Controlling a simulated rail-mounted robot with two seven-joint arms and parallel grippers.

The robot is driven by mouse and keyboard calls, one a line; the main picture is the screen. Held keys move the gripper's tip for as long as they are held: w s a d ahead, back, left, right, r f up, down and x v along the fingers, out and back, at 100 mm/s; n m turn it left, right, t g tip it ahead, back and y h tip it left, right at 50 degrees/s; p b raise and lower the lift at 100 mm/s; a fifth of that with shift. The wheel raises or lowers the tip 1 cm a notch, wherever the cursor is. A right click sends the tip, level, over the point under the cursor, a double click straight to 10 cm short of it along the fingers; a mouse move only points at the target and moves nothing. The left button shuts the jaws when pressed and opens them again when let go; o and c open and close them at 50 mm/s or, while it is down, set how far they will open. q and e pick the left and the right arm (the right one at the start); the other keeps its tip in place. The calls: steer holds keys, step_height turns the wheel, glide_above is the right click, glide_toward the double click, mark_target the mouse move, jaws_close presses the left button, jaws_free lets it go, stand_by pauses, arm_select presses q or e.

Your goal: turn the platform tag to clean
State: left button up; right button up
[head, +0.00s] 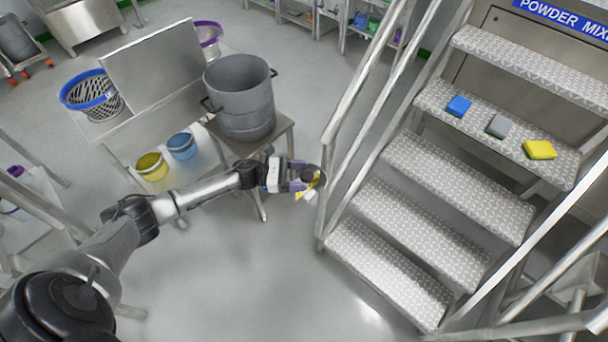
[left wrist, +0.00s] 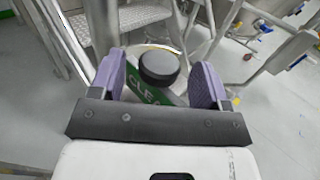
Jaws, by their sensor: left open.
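The platform tag is a round plate by the stair rail. In the left wrist view it carries a round black knob (left wrist: 158,68) and a green strip (left wrist: 147,92) lettered "CLE", the rest hidden behind the knob. In the head view only part of the tag (head: 309,195), yellow and white, shows beyond my gripper. My right gripper is in neither view.
The platform's metal steps (head: 455,170) and slanted handrails (head: 362,80) stand right of my left gripper. Blue (head: 459,106), grey (head: 498,125) and yellow (head: 539,150) blocks lie on a step. A steel pot (head: 240,95) stands on a small table behind my arm. The front floor is clear.

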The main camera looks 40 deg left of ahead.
arm_select(q)
steer(key=shift+w+d, duration=0.4)
steer(key=shift+d, duration=0.1)
steer(key=c, duration=0.9)
steer(key=shift+c, duration=0.2)
